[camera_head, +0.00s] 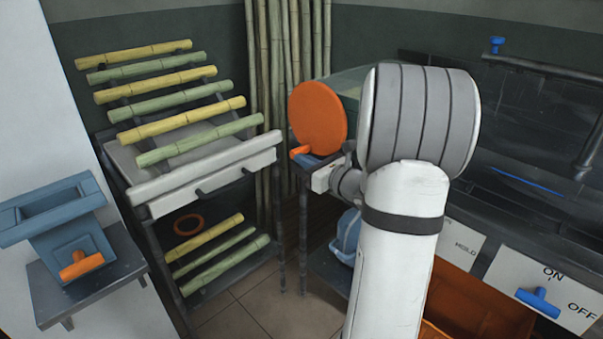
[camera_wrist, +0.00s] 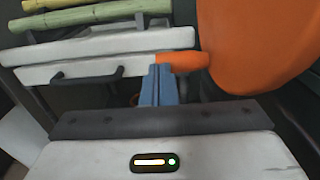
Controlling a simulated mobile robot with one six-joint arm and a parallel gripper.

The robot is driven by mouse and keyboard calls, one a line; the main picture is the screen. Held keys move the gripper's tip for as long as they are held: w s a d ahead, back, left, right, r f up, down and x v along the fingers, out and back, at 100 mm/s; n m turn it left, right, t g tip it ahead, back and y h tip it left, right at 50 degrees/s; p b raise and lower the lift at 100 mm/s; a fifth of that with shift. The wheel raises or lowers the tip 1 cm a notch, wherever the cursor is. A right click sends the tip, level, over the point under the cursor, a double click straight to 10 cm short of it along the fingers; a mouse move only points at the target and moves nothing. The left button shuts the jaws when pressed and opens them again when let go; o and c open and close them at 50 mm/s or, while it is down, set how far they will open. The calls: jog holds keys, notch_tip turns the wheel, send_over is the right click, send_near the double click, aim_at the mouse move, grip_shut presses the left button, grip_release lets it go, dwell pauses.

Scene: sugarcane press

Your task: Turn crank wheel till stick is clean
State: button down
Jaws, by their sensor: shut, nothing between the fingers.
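The orange crank wheel (camera_head: 318,122) is upright on the near side of the greenish press (camera_head: 345,84), which is partly hidden behind my arm. Its orange handle (camera_head: 299,151) sticks out at the wheel's lower left. My gripper (camera_head: 309,162) has blue fingers and is just below the handle. In the wrist view my gripper's fingers (camera_wrist: 156,70) are together, with the tips at the handle's free end (camera_wrist: 185,61); the wheel (camera_wrist: 255,45) fills the upper right. I cannot tell whether the tips touch the handle. No stick shows in the press.
A rack (camera_head: 205,172) at left holds several yellow and green cane sticks (camera_head: 180,102), with more on its lower shelf. A blue container (camera_head: 70,228) with an orange handle stands far left. A blue jug (camera_head: 346,236) is below the press. An ON/OFF switch (camera_head: 538,300) is lower right.

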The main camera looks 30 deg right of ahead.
jog(key=t+b, duration=0.1)
jog(key=w+t+b, duration=0.1)
jog(key=shift+w+a+f+y+b, duration=0.2)
jog(key=shift+a+y+b, duration=0.1)
jog(key=shift+b, duration=0.1)
jog(key=p+v, duration=0.2)
jog(key=v, duration=0.6)
jog(key=shift+w, duration=0.1)
dwell(0.7)
